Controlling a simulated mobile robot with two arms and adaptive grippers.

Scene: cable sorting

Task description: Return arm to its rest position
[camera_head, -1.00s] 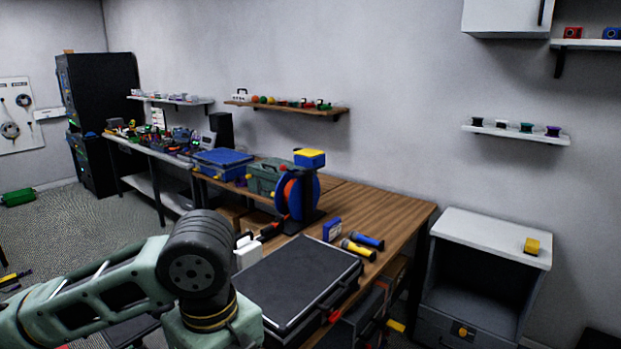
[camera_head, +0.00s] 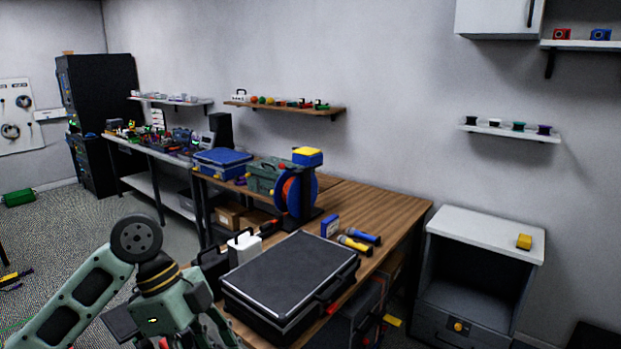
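My pale green arm (camera_head: 80,300) comes in from the lower left and bends at a dark round joint (camera_head: 136,238). Beyond the joint, a yellow-ringed dark link (camera_head: 158,272) leads down to a green section (camera_head: 172,308) near the bottom edge. This part is in front of the workbench's near left end, left of the black case. No right gripper shows.
A black case (camera_head: 290,270) lies on the wooden workbench (camera_head: 360,205), with a white box (camera_head: 243,248) beside it. Flashlights (camera_head: 355,244) and a blue-orange reel (camera_head: 297,193) stand behind. A grey cabinet (camera_head: 480,235) is right. Open floor (camera_head: 60,225) lies left.

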